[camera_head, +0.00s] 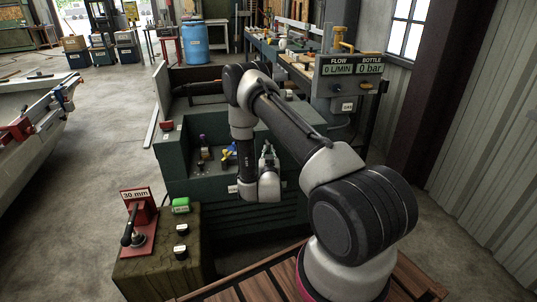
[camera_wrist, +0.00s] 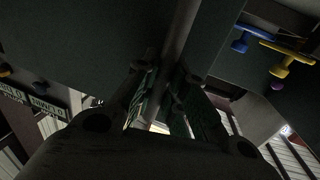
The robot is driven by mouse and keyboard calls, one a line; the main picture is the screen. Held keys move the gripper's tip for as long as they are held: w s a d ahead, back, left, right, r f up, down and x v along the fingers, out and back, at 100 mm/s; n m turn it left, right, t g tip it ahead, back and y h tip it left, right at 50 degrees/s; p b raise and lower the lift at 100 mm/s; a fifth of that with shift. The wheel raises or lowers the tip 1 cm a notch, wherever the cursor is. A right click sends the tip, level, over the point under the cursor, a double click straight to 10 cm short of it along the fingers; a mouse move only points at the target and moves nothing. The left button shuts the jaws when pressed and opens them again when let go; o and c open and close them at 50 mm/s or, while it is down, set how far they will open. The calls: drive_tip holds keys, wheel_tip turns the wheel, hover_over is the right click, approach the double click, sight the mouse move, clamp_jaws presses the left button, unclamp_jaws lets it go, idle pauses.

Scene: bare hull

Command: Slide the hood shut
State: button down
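The dark green machine (camera_head: 235,195) stands in front of me in the head view. Which part of it is the sliding hood is hard to tell, as my arm hides much of its top. My gripper (camera_head: 268,155) is at its front, right of several coloured knobs. In the wrist view, my gripper's two fingers (camera_wrist: 167,88) reach up to either side of a grey upright bar (camera_wrist: 184,35) on a dark green panel (camera_wrist: 85,35). Whether they press on the bar is too dark to tell.
Blue and yellow knobs (camera_wrist: 262,42) are close by on the right in the wrist view. A flow and bottle display (camera_head: 348,68) stands behind right.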

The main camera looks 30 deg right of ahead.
drive_tip(key=w+a, duration=0.2)
drive_tip(key=a, duration=0.8)
drive_tip(key=w+a, duration=0.3)
drive_tip(key=a, duration=0.7)
drive_tip(key=w+a, duration=0.3)
drive_tip(key=a, duration=0.7)
drive_tip(key=shift+w+a, duration=0.15)
drive_tip(key=shift+w, duration=0.1)
drive_tip(key=c, duration=1.5)
unclamp_jaws()
drive_tip(key=shift+a, duration=0.1)
drive_tip(key=shift+o, duration=0.2)
drive_tip(key=v, duration=1.2)
